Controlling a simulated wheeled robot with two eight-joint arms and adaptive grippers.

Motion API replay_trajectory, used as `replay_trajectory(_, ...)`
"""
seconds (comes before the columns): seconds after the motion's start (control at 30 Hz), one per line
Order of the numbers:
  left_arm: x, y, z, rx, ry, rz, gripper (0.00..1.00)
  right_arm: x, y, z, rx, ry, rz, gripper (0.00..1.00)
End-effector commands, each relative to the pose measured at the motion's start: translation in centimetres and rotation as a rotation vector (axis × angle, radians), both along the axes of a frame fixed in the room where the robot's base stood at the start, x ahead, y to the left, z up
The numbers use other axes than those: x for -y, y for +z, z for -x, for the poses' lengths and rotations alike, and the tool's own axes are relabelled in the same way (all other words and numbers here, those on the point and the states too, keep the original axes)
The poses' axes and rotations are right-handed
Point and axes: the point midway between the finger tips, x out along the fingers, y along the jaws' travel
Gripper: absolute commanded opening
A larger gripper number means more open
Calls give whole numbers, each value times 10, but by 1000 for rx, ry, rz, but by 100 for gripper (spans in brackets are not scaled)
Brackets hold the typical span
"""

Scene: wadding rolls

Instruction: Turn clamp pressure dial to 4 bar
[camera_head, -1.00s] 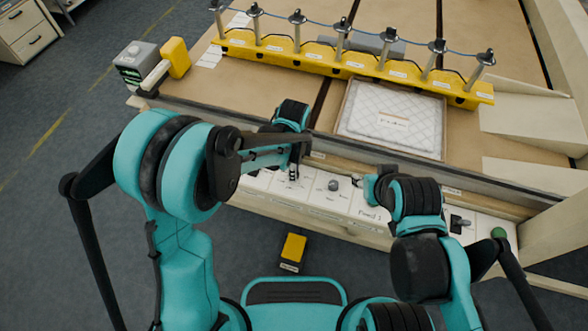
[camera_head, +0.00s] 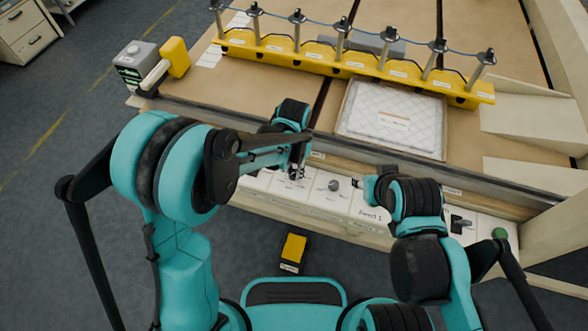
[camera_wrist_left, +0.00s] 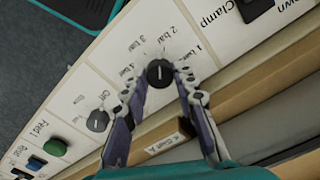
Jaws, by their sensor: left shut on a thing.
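The clamp pressure dial (camera_wrist_left: 159,73) is a round black knob on the white panel, ringed by labels from 1 bar to 4 bar. Its pale pointer mark faces roughly up the left wrist picture, towards the 2 bar side; the exact reading is hard to tell. My left gripper (camera_wrist_left: 163,84) has one finger on each side of the dial and is shut on it. In the head view my left gripper (camera_head: 296,174) is down at the panel and hides the dial. My right gripper (camera_head: 360,186) is over the panel further right; its fingers are too small to judge.
A green button (camera_wrist_left: 55,147) is further along, and the Clamp switch (camera_wrist_left: 255,8) is on the other side. A quilted pad (camera_head: 392,118) and a yellow rail (camera_head: 350,62) lie on the table behind.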

Motion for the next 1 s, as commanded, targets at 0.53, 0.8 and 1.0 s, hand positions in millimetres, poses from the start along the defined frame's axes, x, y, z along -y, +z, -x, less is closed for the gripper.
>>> replay_trajectory(0.53, 0, 0, 0, 0, 518, 0, 0, 0, -2, 0, 0, 0, 0, 40)
replay_trajectory(0.8, 0, 0, 0, 0, 774, 0, 0, 0, -2, 0, 0, 0, 0, 40)
replay_trajectory(1.0, 0, 0, 0, 0, 965, 0, 0, 0, -2, 0, 0, 0, 0, 40)
